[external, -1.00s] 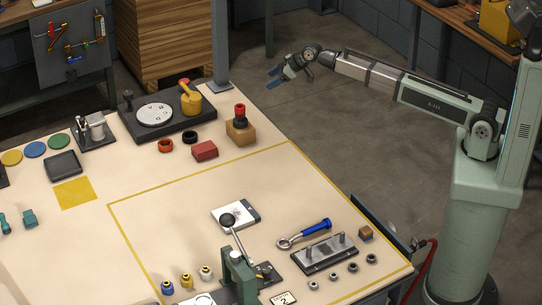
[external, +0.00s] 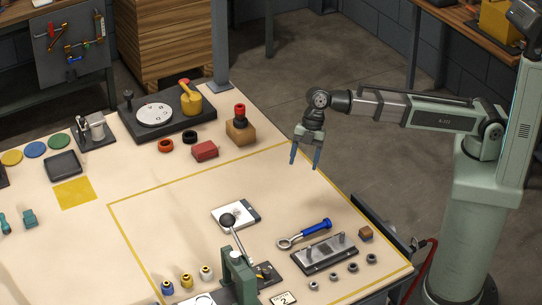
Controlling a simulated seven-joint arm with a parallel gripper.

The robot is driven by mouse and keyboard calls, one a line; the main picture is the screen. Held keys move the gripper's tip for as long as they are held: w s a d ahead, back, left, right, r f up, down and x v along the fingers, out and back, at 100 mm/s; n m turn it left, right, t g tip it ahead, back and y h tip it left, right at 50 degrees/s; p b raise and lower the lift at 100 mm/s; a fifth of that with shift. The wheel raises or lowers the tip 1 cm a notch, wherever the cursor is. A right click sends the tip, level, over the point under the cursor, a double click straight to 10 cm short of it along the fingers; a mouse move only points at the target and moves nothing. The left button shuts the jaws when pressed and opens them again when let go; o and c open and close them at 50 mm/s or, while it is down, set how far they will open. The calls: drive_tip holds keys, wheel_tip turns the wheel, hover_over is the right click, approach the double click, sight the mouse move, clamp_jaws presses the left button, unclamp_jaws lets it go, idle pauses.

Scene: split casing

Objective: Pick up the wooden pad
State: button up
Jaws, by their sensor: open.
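A small brown wooden block (external: 366,233), which looks like the wooden pad, sits on the table near the right edge, beside the dark fixture with metal pegs. A larger tan wooden block (external: 240,138) with a black and red part on top stands further back. My gripper (external: 305,163) points down with its blue fingers apart and nothing between them. It is up in the air at the table's far right edge, apart from both blocks and above and left of the small one in the picture.
The pegged metal fixture (external: 324,253), a blue-handled eye tool (external: 305,233) and several small nuts lie close to the small block. A green lever press (external: 238,270) stands at the front. The table inside the yellow line is clear towards the back.

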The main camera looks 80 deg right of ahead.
drive_tip(key=s+a+r+n+g, duration=0.15)
drive_tip(key=s+a+n, duration=0.25)
drive_tip(key=s+a, duration=0.55)
drive_tip(key=n+g+h, duration=0.1)
drive_tip(key=n+g, duration=0.2)
drive_tip(key=n, duration=0.1)
approach(366, 230)
drive_tip(key=shift+x, duration=4.4)
drive_tip(key=c, duration=1.1)
drive_tip(key=shift+r, duration=0.1)
